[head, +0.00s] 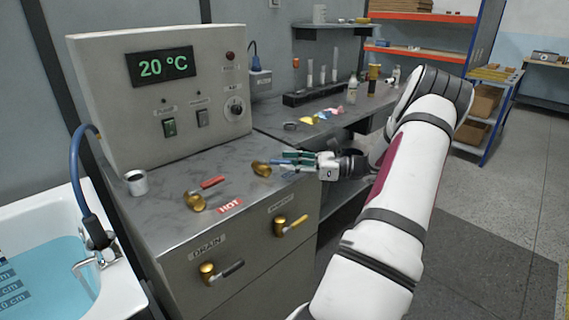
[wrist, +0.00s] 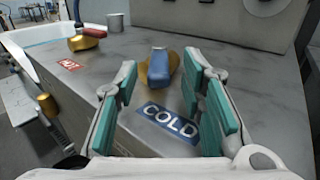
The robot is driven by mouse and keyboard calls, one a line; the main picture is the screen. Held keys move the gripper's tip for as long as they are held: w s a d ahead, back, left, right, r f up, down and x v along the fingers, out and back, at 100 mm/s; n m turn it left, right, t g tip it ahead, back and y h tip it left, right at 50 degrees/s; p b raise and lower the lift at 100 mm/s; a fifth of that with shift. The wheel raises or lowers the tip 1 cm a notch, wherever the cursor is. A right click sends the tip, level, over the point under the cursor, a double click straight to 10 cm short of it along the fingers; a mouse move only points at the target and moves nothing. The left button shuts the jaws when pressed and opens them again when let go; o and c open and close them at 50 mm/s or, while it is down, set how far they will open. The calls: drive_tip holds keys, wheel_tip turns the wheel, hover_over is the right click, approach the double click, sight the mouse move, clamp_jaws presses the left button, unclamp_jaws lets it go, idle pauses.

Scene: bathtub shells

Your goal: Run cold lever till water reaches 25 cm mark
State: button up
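The cold lever (wrist: 160,64) has a brass base and a blue handle and stands on the counter behind the blue COLD label (wrist: 168,121). In the head view its brass base (head: 261,169) shows left of my gripper (head: 297,158), which partly hides the handle. In the wrist view my gripper (wrist: 160,72) is open, its teal-padded fingers on either side of the blue handle; I cannot tell whether either touches. The white tub (head: 117,283) at lower left holds blue water (head: 48,268). Its cm scale (head: 12,288) is cut off, so the level is not readable.
The hot lever (head: 196,199) with a red handle stands left of the cold one. Drain (head: 208,272) and another brass lever (head: 281,228) stick out of the front. A metal cup (head: 136,183) stands near the tub. The panel (head: 160,67) reads 20 °C.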

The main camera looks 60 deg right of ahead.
drive_tip(key=v, duration=1)
